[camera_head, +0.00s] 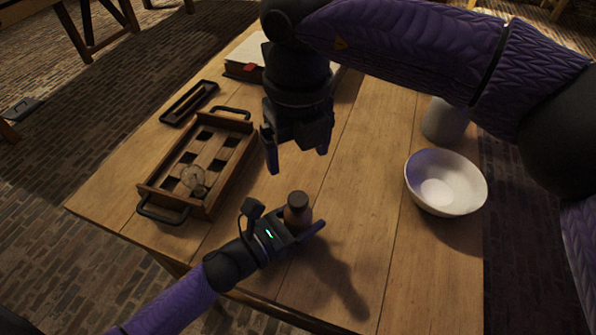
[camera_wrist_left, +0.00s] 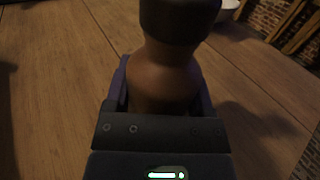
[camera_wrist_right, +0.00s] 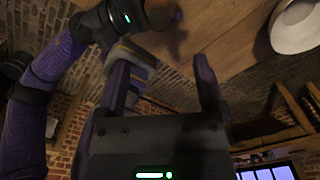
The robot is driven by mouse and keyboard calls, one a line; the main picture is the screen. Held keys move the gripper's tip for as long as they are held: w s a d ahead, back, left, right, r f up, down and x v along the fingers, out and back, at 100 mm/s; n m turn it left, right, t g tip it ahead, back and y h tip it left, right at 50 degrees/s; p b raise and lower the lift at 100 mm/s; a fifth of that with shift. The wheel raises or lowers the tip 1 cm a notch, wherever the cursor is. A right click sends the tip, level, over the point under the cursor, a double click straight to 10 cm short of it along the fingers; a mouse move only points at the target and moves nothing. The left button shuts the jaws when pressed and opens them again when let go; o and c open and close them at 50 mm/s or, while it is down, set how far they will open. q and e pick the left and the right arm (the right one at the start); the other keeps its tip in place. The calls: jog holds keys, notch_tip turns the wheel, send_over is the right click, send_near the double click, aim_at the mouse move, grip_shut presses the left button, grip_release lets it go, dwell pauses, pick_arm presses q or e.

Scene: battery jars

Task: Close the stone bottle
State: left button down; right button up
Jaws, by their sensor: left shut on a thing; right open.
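The stone bottle (camera_head: 298,216) is brown with a dark top (camera_head: 297,199). It stands upright near the table's front edge. In the left wrist view the brown body (camera_wrist_left: 165,80) narrows at a neck below the dark top (camera_wrist_left: 180,22), which is cut off by the frame. My left gripper (camera_head: 290,226) is shut on the bottle's body, with fingers on both sides. My right gripper (camera_head: 298,156) points down above and behind the bottle, open and empty, apart from it. It also shows in the right wrist view (camera_wrist_right: 168,75). I cannot tell whether the dark top is a fitted cap.
A wooden tray (camera_head: 227,180) with black handles stands at left, holding a small clear item (camera_head: 193,177) and a dark round piece (camera_head: 199,191). A white bowl (camera_head: 468,197) and grey cup (camera_head: 443,121) are at right. A slim dark tray (camera_head: 189,102) and book (camera_head: 244,70) lie behind.

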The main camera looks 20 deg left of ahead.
jog(key=shift+r, duration=0.7)
pick_arm(q)
grip_release()
jog(key=shift+s+a, duration=0.1)
jog(key=p+v, duration=0.1)
jog(key=v, duration=0.8)
jog(key=shift+s+a, duration=0.15)
jog(key=shift+s, duration=0.1)
pick_arm(e)
jog(key=shift+s+r, duration=0.1)
jog(key=shift+r, duration=0.7)
